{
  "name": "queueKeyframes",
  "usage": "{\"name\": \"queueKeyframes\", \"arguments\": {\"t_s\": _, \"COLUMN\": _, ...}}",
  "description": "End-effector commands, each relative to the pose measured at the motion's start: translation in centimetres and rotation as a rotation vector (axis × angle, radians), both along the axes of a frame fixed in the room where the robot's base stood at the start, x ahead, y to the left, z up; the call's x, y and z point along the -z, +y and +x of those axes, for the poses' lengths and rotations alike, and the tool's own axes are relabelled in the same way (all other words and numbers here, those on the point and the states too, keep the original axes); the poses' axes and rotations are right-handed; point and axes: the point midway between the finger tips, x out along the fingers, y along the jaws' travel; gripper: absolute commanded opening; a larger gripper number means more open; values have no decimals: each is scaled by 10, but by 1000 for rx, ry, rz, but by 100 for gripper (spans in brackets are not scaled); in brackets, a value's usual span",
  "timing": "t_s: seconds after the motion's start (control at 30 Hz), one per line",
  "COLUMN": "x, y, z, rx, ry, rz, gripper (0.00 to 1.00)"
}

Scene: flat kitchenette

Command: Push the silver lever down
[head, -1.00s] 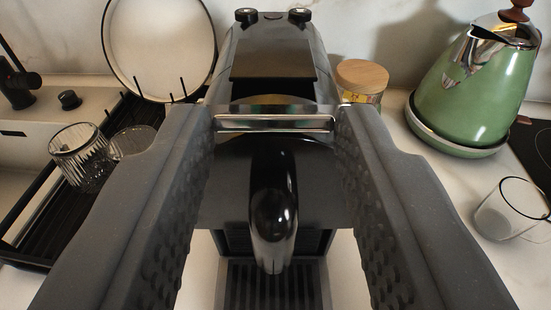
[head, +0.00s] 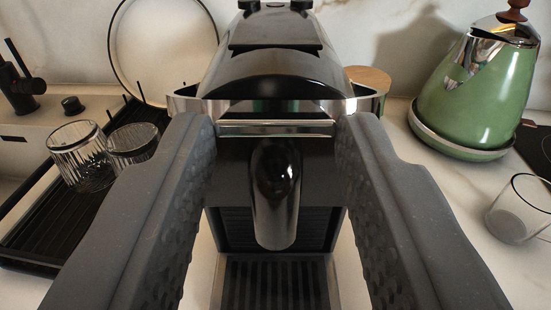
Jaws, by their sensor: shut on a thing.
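The black coffee machine (head: 275,75) stands in the centre of the head view. Its silver lever (head: 276,128) is a bar across the front, just above the dark spout (head: 275,190). The lever's silver side arms run back along both sides of the machine, one at the left and one at the right. The lever is low, and the machine's top looks closed. My gripper (head: 277,122) has one grey finger at each end of the bar and is shut on the lever across its width. The fingers hide the lever's corners.
A drying rack (head: 50,215) with glasses (head: 82,155) and a plate (head: 165,45) is at the left. A wooden-lidded jar (head: 370,78) stands behind the machine's right side. A green kettle (head: 480,95) and a clear glass cup (head: 518,208) are at the right.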

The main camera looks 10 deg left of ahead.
Motion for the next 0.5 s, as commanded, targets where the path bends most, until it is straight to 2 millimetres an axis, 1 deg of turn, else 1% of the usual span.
{"name": "queueKeyframes", "arguments": {"t_s": 0.03, "x": 4, "y": 1, "z": 0, "rx": -3, "ry": 9, "rz": -3, "gripper": 0}}
{"name": "queueKeyframes", "arguments": {"t_s": 0.07, "x": 4, "y": 1, "z": 0, "rx": -3, "ry": 9, "rz": -3, "gripper": 39}}
{"name": "queueKeyframes", "arguments": {"t_s": 0.1, "x": 4, "y": 1, "z": 0, "rx": -3, "ry": 9, "rz": -3, "gripper": 50}}
{"name": "queueKeyframes", "arguments": {"t_s": 0.13, "x": 4, "y": 1, "z": 0, "rx": -2, "ry": 9, "rz": -2, "gripper": 58}}
{"name": "queueKeyframes", "arguments": {"t_s": 0.4, "x": 2, "y": -2, "z": 0, "rx": 2, "ry": 4, "rz": -1, "gripper": 58}}
{"name": "queueKeyframes", "arguments": {"t_s": 0.5, "x": 1, "y": -2, "z": -3, "rx": 2, "ry": 3, "rz": -1, "gripper": 58}}
